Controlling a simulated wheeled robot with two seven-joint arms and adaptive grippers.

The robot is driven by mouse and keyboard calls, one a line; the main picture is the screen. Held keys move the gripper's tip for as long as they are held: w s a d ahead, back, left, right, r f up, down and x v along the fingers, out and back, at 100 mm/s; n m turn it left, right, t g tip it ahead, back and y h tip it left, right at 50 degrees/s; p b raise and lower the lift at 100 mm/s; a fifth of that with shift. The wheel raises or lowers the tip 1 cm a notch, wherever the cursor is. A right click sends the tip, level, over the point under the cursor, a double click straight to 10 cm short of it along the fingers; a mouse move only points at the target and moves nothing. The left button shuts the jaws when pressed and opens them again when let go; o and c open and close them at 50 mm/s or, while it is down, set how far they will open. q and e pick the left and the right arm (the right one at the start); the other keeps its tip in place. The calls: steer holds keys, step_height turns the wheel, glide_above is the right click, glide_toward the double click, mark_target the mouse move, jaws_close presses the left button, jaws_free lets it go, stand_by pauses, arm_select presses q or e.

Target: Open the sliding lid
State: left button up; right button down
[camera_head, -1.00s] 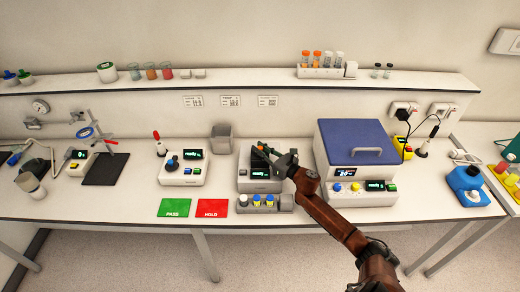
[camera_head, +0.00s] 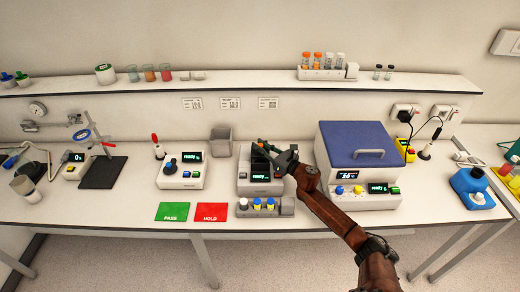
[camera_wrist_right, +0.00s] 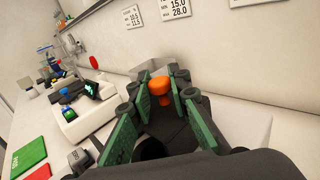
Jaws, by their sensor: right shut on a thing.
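The sliding lid belongs to a small grey device (camera_head: 260,187) with a lit display, in the middle of the bench. A dark opening (camera_head: 257,167) shows on its top, in front of my right gripper (camera_head: 268,149). In the right wrist view, an orange knob (camera_wrist_right: 160,87) sits between the green-padded fingers of the right gripper (camera_wrist_right: 158,100), which is shut on it. The lid plate itself is mostly hidden behind the fingers, so I cannot tell exactly how far it is open. My left gripper is not in view.
A blue-lidded box device (camera_head: 357,145) stands close right of my right arm. A rack of capped vials (camera_head: 287,206) lies just in front of the grey device. A grey bin (camera_head: 221,140) is behind left. Green (camera_head: 172,212) and red (camera_head: 211,212) mats lie front left.

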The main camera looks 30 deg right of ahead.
steer(key=c, duration=1.8)
jaws_free()
steer(key=shift+v, duration=3.75)
